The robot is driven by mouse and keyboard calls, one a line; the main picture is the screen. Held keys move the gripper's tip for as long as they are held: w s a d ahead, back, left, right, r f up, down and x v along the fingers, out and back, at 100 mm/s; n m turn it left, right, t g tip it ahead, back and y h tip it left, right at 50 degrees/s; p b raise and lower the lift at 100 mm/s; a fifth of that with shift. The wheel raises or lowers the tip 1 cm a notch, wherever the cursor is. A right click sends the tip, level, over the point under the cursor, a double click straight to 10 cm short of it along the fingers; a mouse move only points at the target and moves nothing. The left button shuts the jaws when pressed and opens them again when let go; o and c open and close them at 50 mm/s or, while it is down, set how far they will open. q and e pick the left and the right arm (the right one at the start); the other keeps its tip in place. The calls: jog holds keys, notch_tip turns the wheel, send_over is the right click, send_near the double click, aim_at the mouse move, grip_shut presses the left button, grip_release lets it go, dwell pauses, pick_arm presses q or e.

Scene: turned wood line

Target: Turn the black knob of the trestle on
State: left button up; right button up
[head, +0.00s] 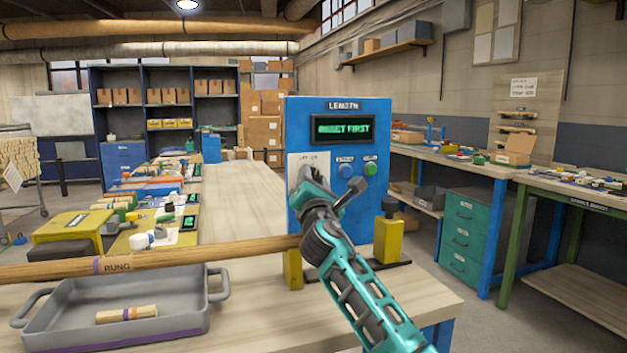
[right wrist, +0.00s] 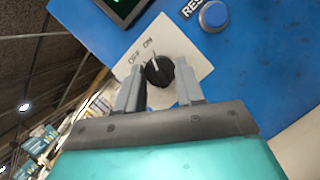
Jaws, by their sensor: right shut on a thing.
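The trestle's blue box (head: 298,130) stands on the bench with a lit display (head: 343,128) that seems to read "RESET FIRST". The black knob (right wrist: 158,72) sits on a pale plate (right wrist: 187,47) marked OFF and ON. A light mark on the knob points toward the lettering; I cannot tell exactly which word it meets. My right gripper (head: 328,182) is at the plate, hiding the knob in the head view. In the right wrist view its fingers (right wrist: 159,78) are on both sides of the knob, shut on it. My left gripper is not in view.
A blue button (head: 345,171) and a green button (head: 370,169) are right of the plate. A wooden rung (head: 200,252) lies across in front, its right end by a yellow support (head: 293,270). A grey tray (head: 190,322) holds a short wooden piece (head: 127,314).

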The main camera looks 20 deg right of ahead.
dwell(0.4)
jog(key=o, duration=1)
jog(key=shift+o, duration=0.2)
jog(key=shift+s, duration=0.1)
jog(key=p+v, duration=0.2)
jog(key=v, duration=1)
jog(key=shift+s, duration=0.35)
jog(key=shift+a+f, duration=0.1)
jog(key=shift+f, duration=0.05)
